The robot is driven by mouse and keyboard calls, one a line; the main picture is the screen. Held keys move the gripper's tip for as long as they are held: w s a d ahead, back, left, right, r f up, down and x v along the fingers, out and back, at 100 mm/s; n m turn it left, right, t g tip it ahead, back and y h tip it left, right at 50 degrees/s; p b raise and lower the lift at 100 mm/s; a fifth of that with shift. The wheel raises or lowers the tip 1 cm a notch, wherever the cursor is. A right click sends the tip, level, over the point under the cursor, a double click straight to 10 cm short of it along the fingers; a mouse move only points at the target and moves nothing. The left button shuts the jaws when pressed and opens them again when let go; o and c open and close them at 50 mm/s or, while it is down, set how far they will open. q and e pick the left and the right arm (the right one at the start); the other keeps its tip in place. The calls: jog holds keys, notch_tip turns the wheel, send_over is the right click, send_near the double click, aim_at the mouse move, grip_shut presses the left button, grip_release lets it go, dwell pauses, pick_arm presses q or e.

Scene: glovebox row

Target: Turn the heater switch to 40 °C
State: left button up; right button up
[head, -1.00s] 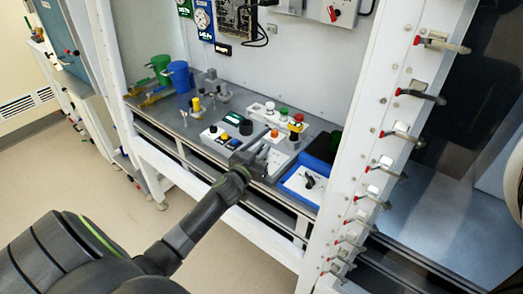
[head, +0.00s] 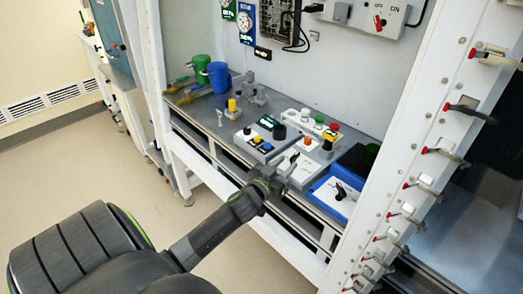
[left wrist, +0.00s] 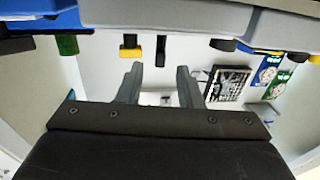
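Several controls stand on the bench, but no 40 °C marking is readable, so I cannot tell for sure which is the heater switch. My left gripper (head: 284,165) is at the front edge of a pale panel (head: 301,174) with a black lever (head: 294,157). In the left wrist view the two fingers of the left gripper (left wrist: 159,80) are apart with nothing between them. A black lever (left wrist: 161,50) appears just beyond the gap, apart from the fingers. My right gripper is not in view.
A blue tray (head: 318,192) holding a white panel with a black handle (head: 341,190) is to the right. A white post (head: 440,110) bounds the right side.

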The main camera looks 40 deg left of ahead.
pick_arm(q)
jog(key=s+b, duration=0.4)
jog(key=s, duration=0.8)
jog(key=shift+d, duration=0.4)
jog(key=shift+s, duration=0.1)
